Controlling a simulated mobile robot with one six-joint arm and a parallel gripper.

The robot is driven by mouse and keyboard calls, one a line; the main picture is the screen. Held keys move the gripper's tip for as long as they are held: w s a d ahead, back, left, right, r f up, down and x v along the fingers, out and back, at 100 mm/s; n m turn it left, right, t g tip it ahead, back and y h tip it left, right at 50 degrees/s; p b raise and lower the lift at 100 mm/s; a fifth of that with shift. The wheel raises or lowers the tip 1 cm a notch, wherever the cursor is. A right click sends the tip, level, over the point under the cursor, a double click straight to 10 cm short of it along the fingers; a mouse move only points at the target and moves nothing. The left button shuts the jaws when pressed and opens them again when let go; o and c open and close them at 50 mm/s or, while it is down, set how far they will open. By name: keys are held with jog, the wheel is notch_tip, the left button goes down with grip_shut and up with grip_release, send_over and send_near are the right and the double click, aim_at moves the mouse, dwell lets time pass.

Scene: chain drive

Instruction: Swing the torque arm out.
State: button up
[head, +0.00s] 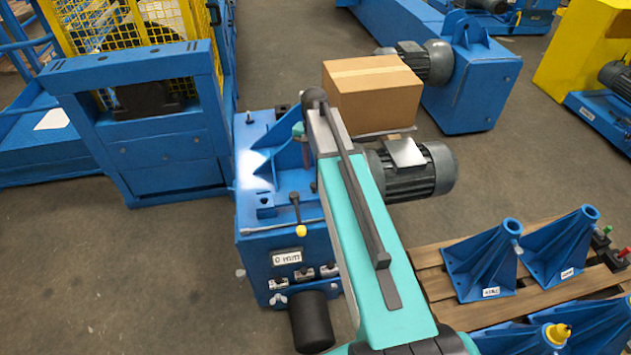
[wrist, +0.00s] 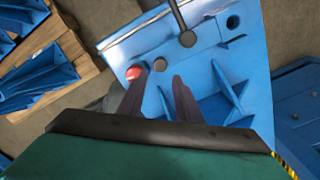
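A blue drive housing (head: 290,245) stands left of my arm in the head view, with a "0 mm" label on its front. A thin grey rod (head: 268,228) lies along its upper front edge, beside a yellow knob (head: 301,231). I cannot tell for sure which part is the torque arm. In the wrist view, my gripper (wrist: 158,84) is open over a blue plate (wrist: 205,70). A red knob (wrist: 136,72) is by the left fingertip; contact is unclear. A dark rod (wrist: 178,14) comes in from the top. My arm hides the fingers in the head view.
A cardboard box (head: 372,95) sits behind the housing, above a grey motor (head: 420,172). A wooden pallet (head: 437,285) with several blue brackets (head: 482,262) is at right. A blue frame with a yellow guard (head: 145,130) stands at left. Floor at lower left is clear.

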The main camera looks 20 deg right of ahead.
aim_at(314, 184)
jog(key=shift+f+p, duration=0.9)
jog(key=shift+f, duration=3.3)
grip_shut()
